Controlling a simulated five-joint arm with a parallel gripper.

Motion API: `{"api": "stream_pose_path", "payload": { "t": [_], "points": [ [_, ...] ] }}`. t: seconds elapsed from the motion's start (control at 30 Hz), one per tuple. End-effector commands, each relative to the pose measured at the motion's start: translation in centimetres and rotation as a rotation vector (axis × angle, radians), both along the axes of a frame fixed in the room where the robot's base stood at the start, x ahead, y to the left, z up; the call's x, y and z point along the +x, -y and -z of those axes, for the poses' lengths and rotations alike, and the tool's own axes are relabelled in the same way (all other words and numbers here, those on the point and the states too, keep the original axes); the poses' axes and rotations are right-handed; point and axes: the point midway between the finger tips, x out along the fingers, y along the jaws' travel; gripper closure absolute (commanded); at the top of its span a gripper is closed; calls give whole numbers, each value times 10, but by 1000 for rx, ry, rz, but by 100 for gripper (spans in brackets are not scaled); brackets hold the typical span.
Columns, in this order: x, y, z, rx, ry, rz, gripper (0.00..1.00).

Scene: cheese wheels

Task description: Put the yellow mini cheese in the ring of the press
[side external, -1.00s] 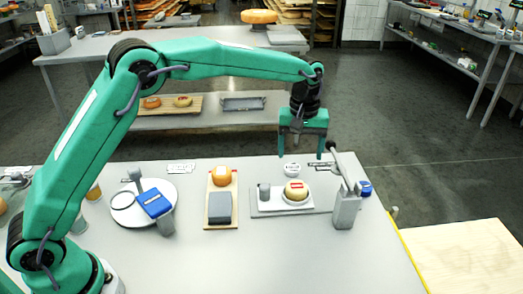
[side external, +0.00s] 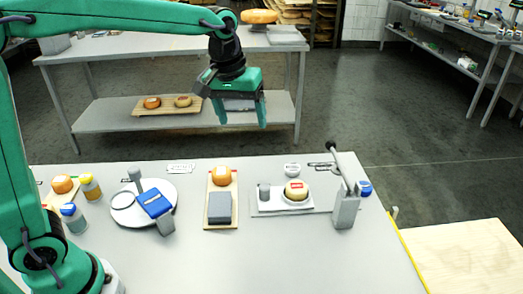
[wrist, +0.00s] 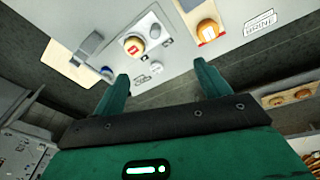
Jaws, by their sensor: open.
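The yellow mini cheese (side external: 297,190), pale with a red label, sits in the round white ring (side external: 290,203) on the press's grey base plate (side external: 262,209). It looks level. The cheese also shows in the wrist view (wrist: 134,45). The press's grey post with its dark-knobbed lever (side external: 346,208) stands right of the ring. My gripper (side external: 243,122) is open and empty, high above the table's far edge, to the left of the cheese and apart from it. In the wrist view, its two fingers (wrist: 162,72) have nothing between them.
An orange cheese (side external: 221,176) and a grey block (side external: 220,206) lie on a wooden board left of the press. Further left are a round white stand (side external: 128,212) with a blue-topped item (side external: 157,205), and bottles (side external: 91,187). The table's front middle is clear.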

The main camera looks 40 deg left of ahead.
Motion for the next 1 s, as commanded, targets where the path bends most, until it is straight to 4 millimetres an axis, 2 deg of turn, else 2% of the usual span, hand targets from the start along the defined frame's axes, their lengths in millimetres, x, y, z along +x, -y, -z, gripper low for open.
{"api": "stream_pose_path", "payload": {
  "t": [0.2, 0.43, 0.8, 1.0],
  "points": [
    [-47, -22, -15, 16, 66, 73, 25],
    [-95, -41, -19, 43, 134, 149, 25],
    [-170, -63, -1, 108, 238, 269, 25],
    [-197, -69, 14, 142, 278, 318, 25]
  ]
}}
